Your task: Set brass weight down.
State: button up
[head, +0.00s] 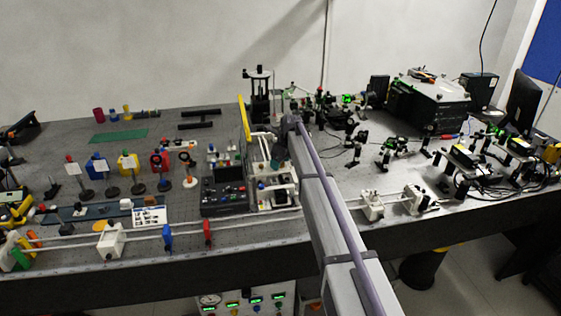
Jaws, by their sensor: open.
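My arm reaches from the bottom right to the middle of the bench. My gripper (290,122) is at its far end, small, dark and partly hidden by the arm; it is open. I cannot make out its fingertips or how near they are to any surface. I cannot pick out the brass weight with certainty.
The dark bench (245,229) is crowded. A black post stand (259,92) and a yellow upright strip (243,118) stand near the arm's end. Mounted optics and cables fill the right. A green mat (119,136) lies at the back left, with some clear bench around it.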

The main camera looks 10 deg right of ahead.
jog(key=p+v, duration=1.2)
jog(key=v, duration=0.1)
jog(key=s+a+f+n+g+h, duration=0.1)
jog(key=s+n, duration=1.2)
jog(key=s, duration=0.9)
jog(key=s+a+n+g+h, duration=0.1)
jog(key=s+a+n, duration=0.1)
jog(key=s+n, duration=1.6)
jog(key=s+f+m+b, duration=0.3)
jog(key=f+m+b, duration=0.1)
jog(key=f+b, duration=0.3)
jog(key=shift+s+d, duration=0.15)
jog(key=shift+s, duration=0.15)
jog(key=shift+c, duration=0.3)
